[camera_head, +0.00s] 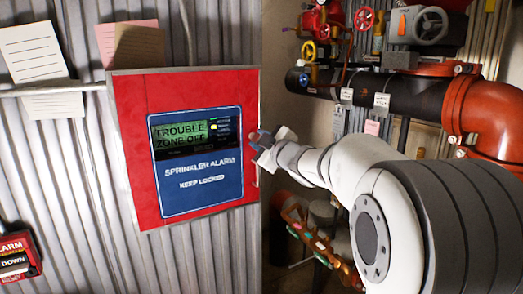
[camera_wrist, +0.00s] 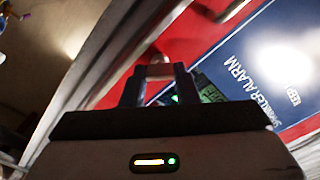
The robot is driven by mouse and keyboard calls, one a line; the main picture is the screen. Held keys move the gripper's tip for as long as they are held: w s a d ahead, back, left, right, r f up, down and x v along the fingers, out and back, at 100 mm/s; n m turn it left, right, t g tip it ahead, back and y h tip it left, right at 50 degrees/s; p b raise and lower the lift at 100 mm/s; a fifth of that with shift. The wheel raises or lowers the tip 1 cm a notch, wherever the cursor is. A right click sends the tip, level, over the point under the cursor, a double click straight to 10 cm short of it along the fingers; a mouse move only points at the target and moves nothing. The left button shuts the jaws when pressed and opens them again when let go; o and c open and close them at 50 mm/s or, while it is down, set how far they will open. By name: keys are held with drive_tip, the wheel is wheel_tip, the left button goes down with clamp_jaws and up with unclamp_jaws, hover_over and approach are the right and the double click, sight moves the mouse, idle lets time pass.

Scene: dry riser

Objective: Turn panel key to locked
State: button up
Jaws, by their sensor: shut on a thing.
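The red alarm panel (camera_head: 135,150) hangs on the corrugated wall in the head view. Its blue face (camera_head: 200,195) reads "SPRINKLER ALARM KEEP LOCKED", and its green screen (camera_head: 180,132) reads "TROUBLE ZONE OFF". My gripper (camera_head: 257,143) is at the panel's right edge. In the wrist view, my gripper (camera_wrist: 160,78) is shut on a small pale piece, apparently the panel key (camera_wrist: 160,70), against the red panel border. The fingers hide most of it, so I cannot tell which way it is turned.
Paper notes (camera_head: 33,50) are on the wall at the upper left. A red alarm box (camera_head: 14,255) is at the lower left.

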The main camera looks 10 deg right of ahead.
drive_tip(key=shift+n+b, duration=2.55)
drive_tip(key=shift+n, duration=1.55)
drive_tip(key=o, duration=1)
drive_tip(key=v, duration=0.7)
drive_tip(key=shift+s, duration=0.35)
